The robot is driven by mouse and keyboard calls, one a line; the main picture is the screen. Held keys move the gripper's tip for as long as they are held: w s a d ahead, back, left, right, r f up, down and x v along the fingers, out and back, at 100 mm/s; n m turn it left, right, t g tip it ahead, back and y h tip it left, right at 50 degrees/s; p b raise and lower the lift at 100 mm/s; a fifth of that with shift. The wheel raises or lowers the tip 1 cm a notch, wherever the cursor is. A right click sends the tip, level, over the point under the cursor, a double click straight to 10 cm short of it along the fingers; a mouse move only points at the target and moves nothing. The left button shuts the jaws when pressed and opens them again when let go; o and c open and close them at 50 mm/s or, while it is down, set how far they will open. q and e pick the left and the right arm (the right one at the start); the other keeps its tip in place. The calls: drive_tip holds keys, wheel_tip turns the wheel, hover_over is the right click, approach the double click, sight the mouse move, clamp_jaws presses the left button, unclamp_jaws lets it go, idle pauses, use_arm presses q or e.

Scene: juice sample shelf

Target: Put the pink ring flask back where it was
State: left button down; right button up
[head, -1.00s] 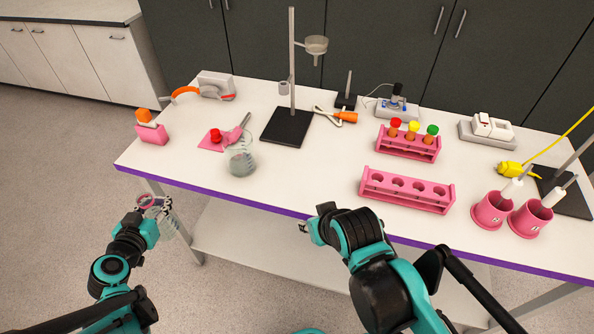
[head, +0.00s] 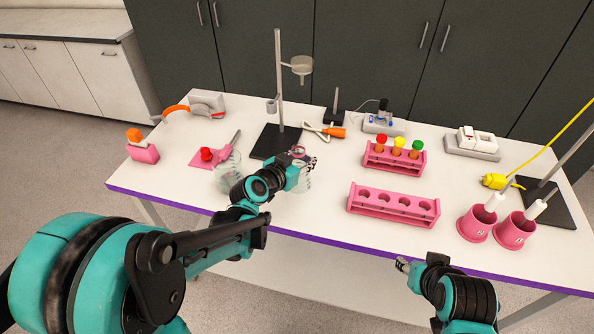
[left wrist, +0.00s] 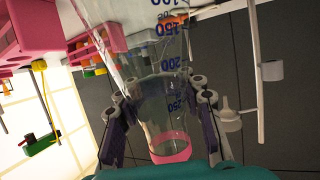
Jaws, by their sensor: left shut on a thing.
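The pink ring flask is clear glass with blue graduations. It fills the middle of the left wrist view (left wrist: 168,110), with its pink ring at the bottom of the picture. My left gripper (left wrist: 160,92) is shut on it, one finger on each side. In the head view the left gripper (head: 299,168) holds the flask (head: 298,151) over the table's front middle, in front of the stand's black base. Much of the flask is hidden there, and I cannot tell whether it touches the table. My right gripper (head: 402,265) is in front of the table's edge; its fingers are too small to judge.
Another clear glass vessel (head: 226,178) stands just left of my left gripper. Behind is the retort stand (head: 279,90) with its funnel. An empty pink rack (head: 394,214) stands to the right, with a filled tube rack (head: 394,162) behind it. Pink cups (head: 477,226) stand farther right.

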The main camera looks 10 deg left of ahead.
use_arm(q)
drive_tip(key=shift+w+a+f+b, duration=0.55)
drive_tip(key=shift+w+a+f, duration=0.1)
drive_tip(key=shift+f, duration=0.55)
drive_tip(key=shift+w+a+f+b, duration=0.5)
drive_tip(key=shift+w+f+b, duration=0.15)
drive_tip(key=shift+f, duration=0.5)
drive_tip(key=shift+w+a+f+b, duration=0.5)
drive_tip(key=shift+w+a+f, duration=0.15)
drive_tip(key=shift+f, duration=0.55)
drive_tip(key=shift+f, duration=0.15)
drive_tip(key=c, duration=1)
unclamp_jaws()
